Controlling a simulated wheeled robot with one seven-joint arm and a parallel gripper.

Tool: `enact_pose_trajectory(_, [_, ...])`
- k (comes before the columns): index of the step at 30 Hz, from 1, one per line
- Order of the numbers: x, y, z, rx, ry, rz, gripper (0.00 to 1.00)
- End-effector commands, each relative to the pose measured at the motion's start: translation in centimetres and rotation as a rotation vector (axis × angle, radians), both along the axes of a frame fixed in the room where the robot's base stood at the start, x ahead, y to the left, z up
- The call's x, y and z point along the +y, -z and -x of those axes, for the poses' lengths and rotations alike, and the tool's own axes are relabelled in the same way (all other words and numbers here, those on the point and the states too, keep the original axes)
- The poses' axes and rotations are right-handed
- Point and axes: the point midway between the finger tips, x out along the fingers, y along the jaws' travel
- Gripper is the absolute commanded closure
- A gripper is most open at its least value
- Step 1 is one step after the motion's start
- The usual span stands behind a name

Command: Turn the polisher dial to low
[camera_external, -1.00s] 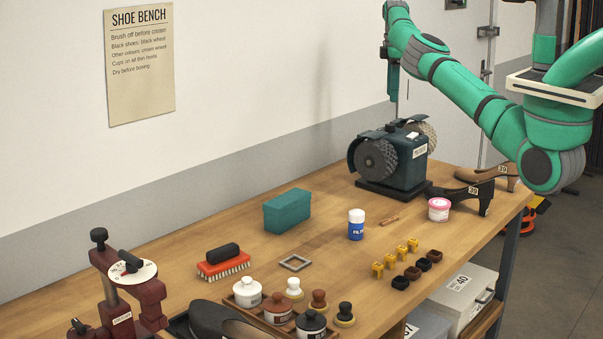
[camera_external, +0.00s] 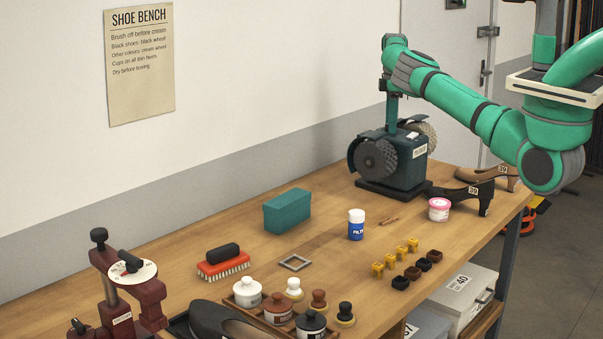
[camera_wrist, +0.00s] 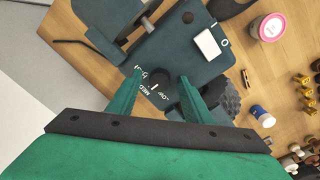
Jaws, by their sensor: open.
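The polisher (camera_external: 405,172) is a dark teal machine with a wheel on each side, standing at the back of the bench. In the wrist view its housing (camera_wrist: 190,62) fills the upper middle. Its dial (camera_wrist: 159,77) is a small dark knob with white markings beside it, LOW and MED among them; I cannot tell where it points. My gripper (camera_wrist: 160,74) is open, its two green fingers on either side of the dial; contact is not clear. In the external view my gripper (camera_external: 391,124) points down at the polisher's top, and the dial is hidden.
A white-capped blue bottle (camera_external: 356,225) and a teal box (camera_external: 287,211) are in front. A white switch plate (camera_wrist: 207,43) is on the housing near the dial. The wall is close behind.

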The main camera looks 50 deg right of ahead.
Motion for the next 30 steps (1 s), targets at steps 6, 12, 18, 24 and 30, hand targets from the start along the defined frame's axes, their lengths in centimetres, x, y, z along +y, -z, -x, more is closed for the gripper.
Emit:
enact_pose_trajectory(6, [-0.01, -0.02, 0.02, 0.000, 0.000, 0.000, 0.78])
enact_pose_trajectory(12, [-0.02, -0.04, 0.02, 0.000, -0.001, 0.000, 0.95])
enact_pose_trajectory(18, [-0.05, -0.05, 0.03, 0.000, -0.029, 0.000, 0.95])
enact_pose_trajectory(24, [-0.11, -0.07, 0.06, 0.001, -0.124, 0.001, 0.95])
enact_pose_trajectory(30, [-0.18, -0.08, 0.06, 0.000, -0.286, 0.000, 0.95])
